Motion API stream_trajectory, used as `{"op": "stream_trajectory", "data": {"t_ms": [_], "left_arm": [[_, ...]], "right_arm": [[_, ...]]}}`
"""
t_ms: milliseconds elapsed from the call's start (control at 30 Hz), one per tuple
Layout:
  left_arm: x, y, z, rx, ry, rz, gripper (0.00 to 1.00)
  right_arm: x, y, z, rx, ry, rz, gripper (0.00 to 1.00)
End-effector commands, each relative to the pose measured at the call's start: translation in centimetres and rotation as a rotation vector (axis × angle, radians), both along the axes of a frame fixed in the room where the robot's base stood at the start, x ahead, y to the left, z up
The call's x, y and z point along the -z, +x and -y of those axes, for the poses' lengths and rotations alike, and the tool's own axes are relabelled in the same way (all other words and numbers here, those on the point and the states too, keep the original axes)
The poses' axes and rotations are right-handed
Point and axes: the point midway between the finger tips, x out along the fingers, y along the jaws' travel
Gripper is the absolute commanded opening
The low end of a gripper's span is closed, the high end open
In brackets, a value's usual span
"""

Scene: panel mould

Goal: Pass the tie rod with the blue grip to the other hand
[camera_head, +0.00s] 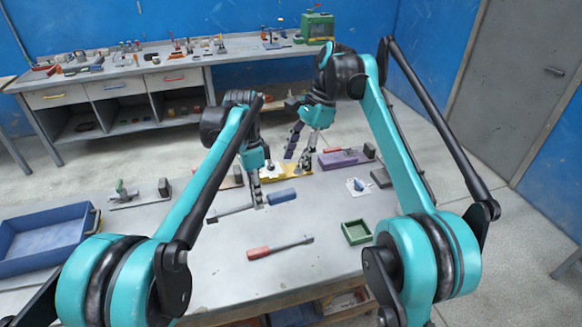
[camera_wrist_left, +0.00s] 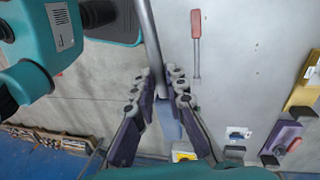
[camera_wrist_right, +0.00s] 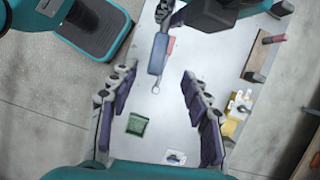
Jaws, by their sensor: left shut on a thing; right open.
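The tie rod has a blue grip (camera_head: 283,196) and a grey rod (camera_head: 232,212) that runs left. My left gripper (camera_head: 257,196) is shut on it beside the grip. In the left wrist view the rod (camera_wrist_left: 150,38) passes between the fingers, with the blue grip (camera_wrist_left: 168,122) below them. My right gripper (camera_head: 298,146) is open and empty, higher and further back. In the right wrist view the blue grip (camera_wrist_right: 157,56) points in toward the open fingers (camera_wrist_right: 157,76). It appears between the fingertips, but I cannot tell its depth.
A red-handled rod (camera_head: 278,248) lies at the front of the table. A green tray (camera_head: 356,232) stands right of it. A yellow block (camera_head: 290,173) and a purple block (camera_head: 343,159) stand behind. A blue bin (camera_head: 42,240) is at the left. The middle is clear.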

Motion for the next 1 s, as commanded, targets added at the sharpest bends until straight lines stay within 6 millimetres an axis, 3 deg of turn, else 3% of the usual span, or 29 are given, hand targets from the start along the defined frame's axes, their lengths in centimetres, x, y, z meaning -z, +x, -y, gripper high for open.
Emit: {"op": "stream_trajectory", "data": {"t_ms": [600,1000], "left_arm": [[0.0,0.0,0.0,0.000,0.000,0.000,0.00],[0.0,0.0,0.0,0.000,0.000,0.000,0.00]], "right_arm": [[9.4,-1.5,-3.6,-0.001,0.001,0.002,0.48],[10.8,-1.7,-4.2,-0.001,0.000,0.001,0.48]]}}
